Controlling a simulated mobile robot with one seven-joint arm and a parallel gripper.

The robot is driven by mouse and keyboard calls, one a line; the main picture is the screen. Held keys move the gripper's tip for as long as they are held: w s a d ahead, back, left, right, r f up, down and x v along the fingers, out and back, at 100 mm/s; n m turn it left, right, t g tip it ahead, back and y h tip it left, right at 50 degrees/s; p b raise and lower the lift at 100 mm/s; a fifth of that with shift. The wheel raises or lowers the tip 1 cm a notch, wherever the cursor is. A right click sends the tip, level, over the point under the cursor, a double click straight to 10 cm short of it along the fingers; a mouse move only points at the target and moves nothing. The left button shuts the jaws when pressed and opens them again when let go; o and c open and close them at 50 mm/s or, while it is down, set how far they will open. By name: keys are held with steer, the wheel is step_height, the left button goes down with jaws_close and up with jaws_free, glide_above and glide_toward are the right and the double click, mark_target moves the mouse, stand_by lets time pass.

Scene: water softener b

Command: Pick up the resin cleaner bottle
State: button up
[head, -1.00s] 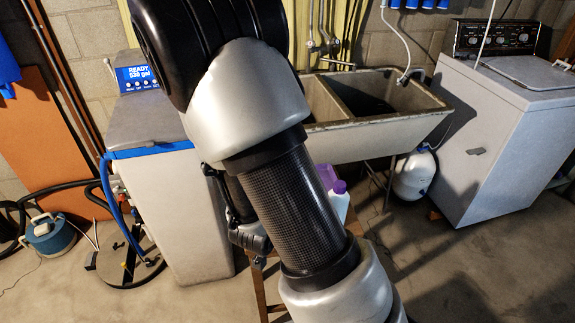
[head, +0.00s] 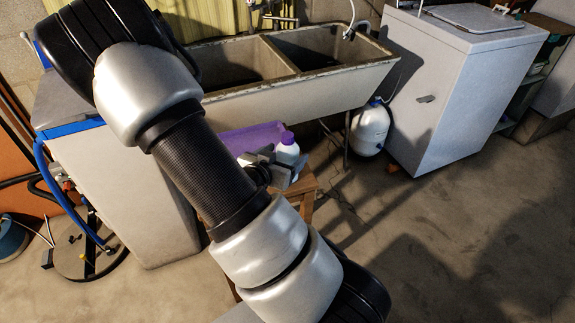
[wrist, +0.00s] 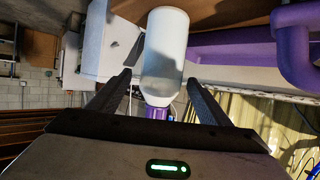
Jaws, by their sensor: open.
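The resin cleaner bottle is likely the white bottle with a purple cap (head: 287,152), upright at the stool in the head view. In the wrist view, the bottle (wrist: 165,48) shows upside down, its purple cap toward my gripper's base. My gripper (head: 278,174) is open, close in front of the bottle in the head view. In the wrist view, its two dark fingers (wrist: 157,82) lie one on each side of the bottle's lower-picture part. I see gaps on both sides and no clear grip. The bottle's lower part is hidden in the head view.
A purple object (head: 248,137) sits behind the bottle; it shows a thick, bent form in the wrist view (wrist: 298,50). A wooden stool (head: 308,188) stands below. The concrete sink (head: 300,100) is close behind. A white tank (head: 370,130) stands right. Floor at right is clear.

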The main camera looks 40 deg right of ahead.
steer(key=b+x, duration=0.1)
steer(key=x, duration=0.5)
steer(key=shift+w+d+f, duration=0.1)
steer(key=shift+w+f, duration=0.05)
steer(key=shift+c, duration=0.2)
steer(key=c, duration=1.6)
